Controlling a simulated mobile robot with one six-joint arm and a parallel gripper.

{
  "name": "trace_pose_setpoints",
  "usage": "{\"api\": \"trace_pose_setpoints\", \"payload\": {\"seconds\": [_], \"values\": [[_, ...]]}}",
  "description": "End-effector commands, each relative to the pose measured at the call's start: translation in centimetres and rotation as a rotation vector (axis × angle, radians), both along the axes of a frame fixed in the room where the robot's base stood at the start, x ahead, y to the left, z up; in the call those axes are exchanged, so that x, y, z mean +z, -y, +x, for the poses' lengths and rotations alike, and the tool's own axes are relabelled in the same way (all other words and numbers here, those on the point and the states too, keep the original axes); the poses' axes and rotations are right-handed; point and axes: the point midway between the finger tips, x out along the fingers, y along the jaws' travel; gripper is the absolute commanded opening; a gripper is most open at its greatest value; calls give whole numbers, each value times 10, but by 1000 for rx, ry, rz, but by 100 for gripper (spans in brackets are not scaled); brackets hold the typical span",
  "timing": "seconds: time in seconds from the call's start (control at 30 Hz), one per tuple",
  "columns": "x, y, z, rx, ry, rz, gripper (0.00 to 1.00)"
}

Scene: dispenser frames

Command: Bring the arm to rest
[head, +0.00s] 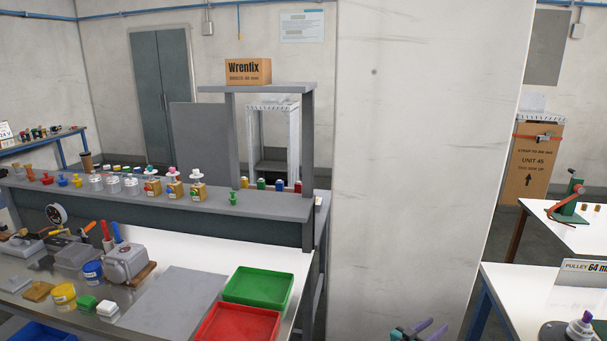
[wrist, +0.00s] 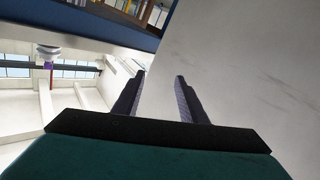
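The rest of the arm is hidden below the head view.
The floor gap between looks clear.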

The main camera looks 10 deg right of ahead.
Motion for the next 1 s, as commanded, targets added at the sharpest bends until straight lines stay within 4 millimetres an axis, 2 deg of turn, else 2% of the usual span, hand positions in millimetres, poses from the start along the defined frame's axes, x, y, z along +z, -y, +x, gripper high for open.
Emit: {"api": "trace_pose_setpoints", "payload": {"seconds": [0.03,0.23,0.47,0.57,0.77,1.0], "values": [[-15,-22,7,77,-21,11,38],[-67,-102,34,361,-103,78,38],[-129,-192,37,639,-224,192,38],[-156,-228,30,743,-288,251,38],[-209,-294,-1,915,-439,382,38],[-265,-354,-62,1050,-651,553,38]]}}
